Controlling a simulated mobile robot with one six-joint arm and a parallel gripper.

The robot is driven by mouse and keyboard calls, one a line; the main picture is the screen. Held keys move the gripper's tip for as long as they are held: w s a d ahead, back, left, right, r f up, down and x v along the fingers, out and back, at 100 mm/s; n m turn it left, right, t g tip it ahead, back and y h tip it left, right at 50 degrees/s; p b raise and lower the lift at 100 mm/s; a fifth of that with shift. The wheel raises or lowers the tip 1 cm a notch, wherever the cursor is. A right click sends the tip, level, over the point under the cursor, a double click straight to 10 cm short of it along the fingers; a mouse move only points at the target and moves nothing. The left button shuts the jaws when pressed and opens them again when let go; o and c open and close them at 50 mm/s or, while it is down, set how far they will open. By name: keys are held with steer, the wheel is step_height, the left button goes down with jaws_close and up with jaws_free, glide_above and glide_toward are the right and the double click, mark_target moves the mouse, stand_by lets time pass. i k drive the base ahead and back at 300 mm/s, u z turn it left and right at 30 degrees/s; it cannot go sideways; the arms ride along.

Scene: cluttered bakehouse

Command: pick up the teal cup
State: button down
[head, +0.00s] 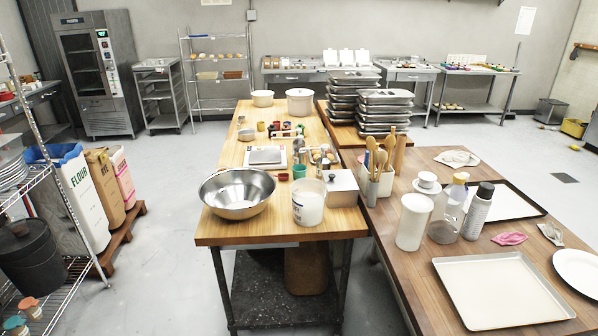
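A small teal cup (299,171) stands on the light wooden worktable (236,226), behind the white tub and to the right of the large steel bowl. It looks upright, and its lower part is close to or partly hidden by nearby items. My gripper is not in the head view.
A scale (265,157) lies behind the bowl. The darker table (408,283) adjoins on the right. Floor at the left (165,240) is clear.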

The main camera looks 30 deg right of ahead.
mark_target(299, 174)
steer(key=u, duration=0.4)
steer(key=i, duration=1.1)
steer(key=u, duration=0.5)
steer(key=i, duration=2.85)
steer(key=z, duration=0.75)
steer(key=i, duration=0.55)
steer(key=z, duration=1.05)
steer(key=i, duration=0.85)
steer(key=z, duration=0.5)
